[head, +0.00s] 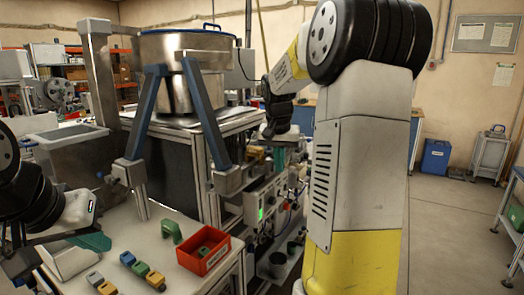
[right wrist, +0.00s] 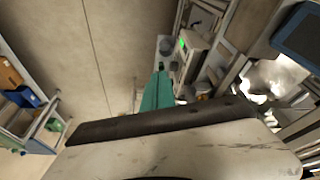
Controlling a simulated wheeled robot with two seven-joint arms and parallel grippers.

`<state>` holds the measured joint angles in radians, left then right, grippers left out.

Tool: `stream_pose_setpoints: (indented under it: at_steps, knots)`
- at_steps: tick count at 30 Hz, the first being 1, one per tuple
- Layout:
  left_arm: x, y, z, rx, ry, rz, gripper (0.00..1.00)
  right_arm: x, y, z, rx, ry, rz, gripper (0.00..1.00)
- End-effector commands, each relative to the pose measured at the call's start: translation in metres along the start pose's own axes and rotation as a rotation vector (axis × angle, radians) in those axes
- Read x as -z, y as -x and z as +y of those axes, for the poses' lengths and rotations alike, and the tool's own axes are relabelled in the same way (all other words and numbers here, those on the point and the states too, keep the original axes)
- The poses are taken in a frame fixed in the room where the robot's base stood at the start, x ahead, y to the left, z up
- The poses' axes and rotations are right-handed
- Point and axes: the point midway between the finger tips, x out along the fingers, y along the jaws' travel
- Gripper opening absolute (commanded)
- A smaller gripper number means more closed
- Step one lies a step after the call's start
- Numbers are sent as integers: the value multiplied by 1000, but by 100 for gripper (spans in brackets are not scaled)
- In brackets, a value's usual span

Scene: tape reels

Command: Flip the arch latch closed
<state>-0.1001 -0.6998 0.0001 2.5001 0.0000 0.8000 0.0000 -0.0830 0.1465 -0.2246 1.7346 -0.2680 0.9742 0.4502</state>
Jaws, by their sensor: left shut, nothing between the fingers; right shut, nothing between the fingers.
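A blue arch-like frame (head: 205,110) with two bars and metal end blocks stands before the steel pot; I cannot tell for sure that it is the arch latch, nor how it is seated. My left gripper (head: 95,241), with teal fingers, is shut and empty at the lower left, above the white table and apart from the frame. My right gripper (head: 279,158) is partly hidden and lies right of the frame, near the machine's side. In the right wrist view its teal fingers (right wrist: 158,92) are together, with nothing between them.
The steel pot (head: 187,75) with a blue rim stands on the machine. A red bin (head: 203,256), a green arch-shaped block (head: 172,231) and several coloured blocks lie on the white table (head: 165,270). A control box with a green light (head: 262,214) is on the machine's side.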

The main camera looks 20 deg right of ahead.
Motion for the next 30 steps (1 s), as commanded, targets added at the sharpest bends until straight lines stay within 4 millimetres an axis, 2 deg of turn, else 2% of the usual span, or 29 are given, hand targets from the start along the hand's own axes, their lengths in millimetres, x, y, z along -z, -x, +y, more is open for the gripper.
stream_pose_setpoints:
  at_steps: [1, 3, 7, 20, 26, 30]
  knots:
    - [0, 0, 0, 0, 0, 0, 0, 11, -4, 0, -1, -3, 3, 0]
    - [0, 0, 0, 0, 0, 0, 0, 19, -8, 0, -1, -2, 3, 0]
    - [0, 0, 0, 0, 0, 0, 0, 29, -12, 0, 0, -2, 3, 0]
    - [0, 0, 0, 0, 0, 0, 0, 34, -14, 0, 0, -1, 4, 0]
    - [0, 0, 0, 0, 0, 0, 0, 46, -18, 15, -1, -4, 3, 0]
    - [0, 0, 0, 0, 0, 0, 0, 47, -18, 15, 1, 0, 3, 0]
